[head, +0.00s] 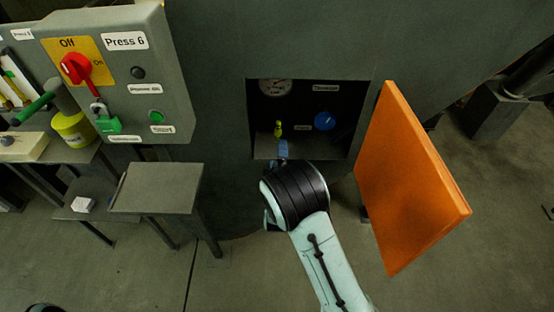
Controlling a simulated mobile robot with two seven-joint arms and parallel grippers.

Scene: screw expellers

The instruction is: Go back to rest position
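My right arm reaches up from the bottom, its black wrist below an open recess (264,100) in the dark green machine wall. My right gripper (283,149) is mostly hidden behind the wrist; a small bluish part shows at the recess's lower edge. Whether its fingers are open or shut does not show. Inside the recess are a round gauge (275,87), a small yellow-green handle (278,128) and a blue knob (325,121). The handle stands just above the bluish part; contact cannot be told. My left gripper is not in view.
An orange door (408,180) stands open right of the recess, close to my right arm. A grey control box (165,75) with a red switch (77,68) juts out at upper left. Below it are a small grey table (155,190) and a cluttered bench.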

